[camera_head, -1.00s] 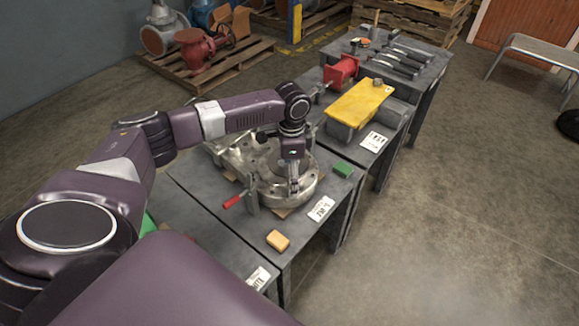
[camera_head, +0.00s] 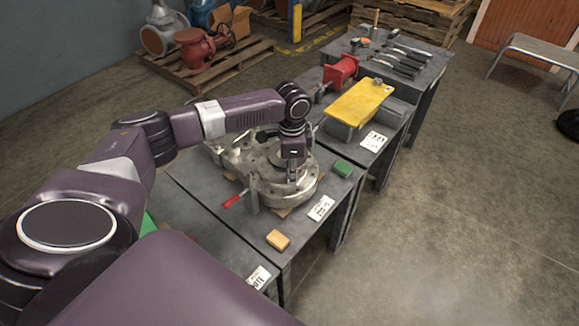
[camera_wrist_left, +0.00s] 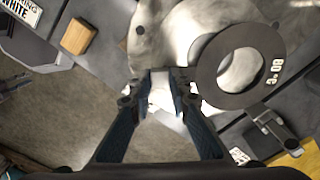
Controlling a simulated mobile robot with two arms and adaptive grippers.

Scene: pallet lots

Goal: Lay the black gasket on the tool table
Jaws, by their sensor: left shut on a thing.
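My left gripper (camera_head: 292,176) points down over the casing.
A clamp with a red handle (camera_head: 232,201) stands beside the casing. A green block (camera_head: 342,168) and a tan block (camera_head: 278,240) lie on the near table. The middle table holds a yellow plate (camera_head: 360,102) and a red part (camera_head: 341,71).

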